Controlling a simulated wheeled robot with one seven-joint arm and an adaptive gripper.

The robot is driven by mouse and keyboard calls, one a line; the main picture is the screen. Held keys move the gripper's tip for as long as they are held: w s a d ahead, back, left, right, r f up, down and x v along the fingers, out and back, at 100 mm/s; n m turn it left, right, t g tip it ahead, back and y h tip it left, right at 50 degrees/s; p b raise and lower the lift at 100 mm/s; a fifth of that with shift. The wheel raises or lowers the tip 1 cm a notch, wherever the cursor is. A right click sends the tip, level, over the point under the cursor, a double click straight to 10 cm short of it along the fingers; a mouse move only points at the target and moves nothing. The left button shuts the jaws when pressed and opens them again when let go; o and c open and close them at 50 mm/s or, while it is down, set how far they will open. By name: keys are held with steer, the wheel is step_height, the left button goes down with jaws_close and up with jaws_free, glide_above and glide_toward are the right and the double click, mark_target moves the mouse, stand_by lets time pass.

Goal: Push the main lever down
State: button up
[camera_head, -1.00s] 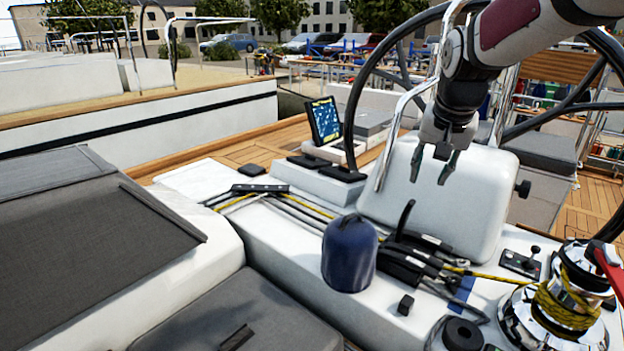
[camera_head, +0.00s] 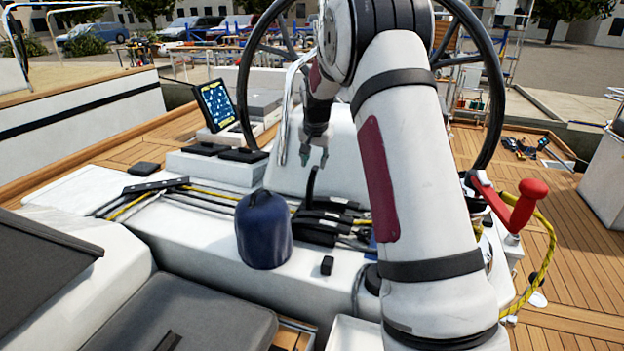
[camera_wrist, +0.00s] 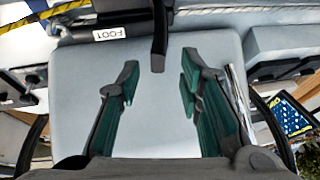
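The main lever is most likely the raised black lever (camera_head: 311,187) that stands up from the black clutch block (camera_head: 318,228) on the white cockpit console. In the wrist view the lever (camera_wrist: 160,38) comes in from the top edge, with its tip centred ahead of the gap between my fingers. My gripper (camera_head: 314,158) points down just above the lever tip in the head view. Its green-padded fingers are open and empty in the wrist view (camera_wrist: 160,85). I cannot tell whether a finger touches the lever.
A blue covered winch (camera_head: 263,230) stands left of the clutch block. A white panel (camera_wrist: 150,110) lies behind my fingers, with the steering wheel (camera_head: 497,85) around it. A red-handled winch crank (camera_head: 520,200) is at right.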

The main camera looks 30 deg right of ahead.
mark_target(311, 189)
steer(key=x, duration=0.9)
steer(key=shift+f, duration=0.35)
steer(key=shift+w, duration=0.15)
jaws_close()
